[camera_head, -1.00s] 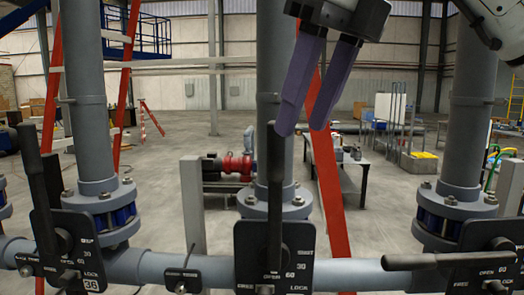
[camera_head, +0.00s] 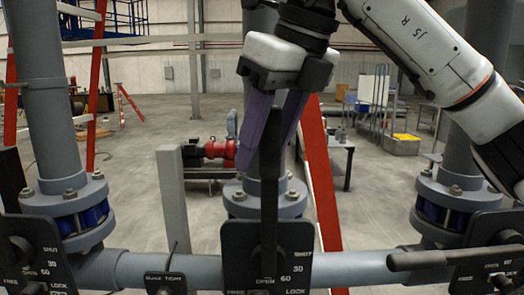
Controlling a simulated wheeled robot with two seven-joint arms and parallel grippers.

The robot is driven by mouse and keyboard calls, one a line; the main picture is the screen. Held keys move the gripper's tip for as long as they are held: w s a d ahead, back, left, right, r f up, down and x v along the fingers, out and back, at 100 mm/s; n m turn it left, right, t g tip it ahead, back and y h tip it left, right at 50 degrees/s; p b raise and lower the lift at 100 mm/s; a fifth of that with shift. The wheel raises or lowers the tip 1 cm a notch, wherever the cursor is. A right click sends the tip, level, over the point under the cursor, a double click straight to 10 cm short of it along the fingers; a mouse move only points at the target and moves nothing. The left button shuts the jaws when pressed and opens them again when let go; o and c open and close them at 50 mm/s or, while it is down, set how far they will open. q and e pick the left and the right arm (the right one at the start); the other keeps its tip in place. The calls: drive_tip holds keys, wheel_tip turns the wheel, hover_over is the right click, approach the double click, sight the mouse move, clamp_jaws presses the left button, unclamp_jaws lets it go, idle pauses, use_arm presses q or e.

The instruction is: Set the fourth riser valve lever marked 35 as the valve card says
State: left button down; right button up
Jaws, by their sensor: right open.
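The middle valve lever (camera_head: 269,180) is black and stands upright on a black card plate (camera_head: 240,265) marked SHUT, 30, 60, OPEN, FREE and LOCK. No number 35 can be read on it here. My right gripper (camera_head: 263,172) comes down from above with its two purple fingers open. The lever's upper end shows between the fingers, overlapping the left one; whether it touches either is unclear. My left gripper is not in view.
Another upright lever (camera_head: 12,180) stands at the left on its own plate, and a lever lying level (camera_head: 450,257) is at the right. Grey riser pipes (camera_head: 52,100) rise from a horizontal pipe (camera_head: 350,268). A small SLACK/TIGHT plate (camera_head: 165,283) sits left of the middle plate.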

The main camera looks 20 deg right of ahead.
drive_tip(key=shift+w+a+f, duration=0.1)
drive_tip(key=shift+w+f, duration=0.05)
drive_tip(key=shift+f, duration=0.4)
clamp_jaws()
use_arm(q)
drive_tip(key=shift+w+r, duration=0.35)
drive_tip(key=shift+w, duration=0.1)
use_arm(e)
drive_tip(key=shift+w, duration=0.1)
